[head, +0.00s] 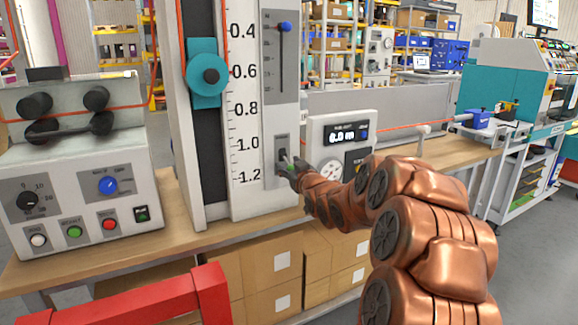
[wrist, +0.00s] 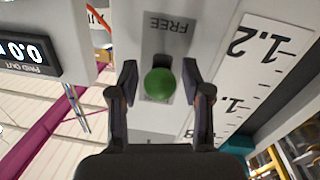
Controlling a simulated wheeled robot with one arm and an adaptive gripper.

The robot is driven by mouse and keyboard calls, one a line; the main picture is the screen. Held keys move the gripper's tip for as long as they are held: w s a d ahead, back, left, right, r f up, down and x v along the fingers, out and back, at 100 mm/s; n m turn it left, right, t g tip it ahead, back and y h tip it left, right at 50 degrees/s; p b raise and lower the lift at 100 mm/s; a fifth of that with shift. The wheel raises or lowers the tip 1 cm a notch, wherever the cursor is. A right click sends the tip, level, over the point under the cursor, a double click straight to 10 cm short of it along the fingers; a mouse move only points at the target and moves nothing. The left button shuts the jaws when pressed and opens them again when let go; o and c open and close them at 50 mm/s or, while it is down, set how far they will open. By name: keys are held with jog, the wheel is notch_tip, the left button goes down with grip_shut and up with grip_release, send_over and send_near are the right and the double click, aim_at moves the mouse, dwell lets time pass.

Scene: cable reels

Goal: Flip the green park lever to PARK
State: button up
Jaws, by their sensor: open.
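The green ball knob of the park lever (wrist: 159,86) sits between the two fingertips of my gripper (wrist: 159,74) in the wrist view. The fingers are open, with a gap visible on each side of the knob. The lever's grey plate (wrist: 168,46) carries the word FREE, upside down in this view, just above the knob. The plate's other end is mostly hidden by the gripper. In the head view my gripper (head: 287,167) is at the lever plate (head: 281,144) low on the scaled column, and only a little green shows there.
The scaled column (head: 246,120) has a blue-knobbed slider (head: 285,27) above the lever plate. A display box (head: 343,132) stands close to the right. A control box (head: 80,190) is at left on the wooden bench (head: 190,222). A red bar (head: 140,297) crosses the lower left.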

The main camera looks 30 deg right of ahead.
jog(key=shift+w, duration=0.15)
grip_shut()
dwell(0.4)
jog(key=shift+f, duration=0.1)
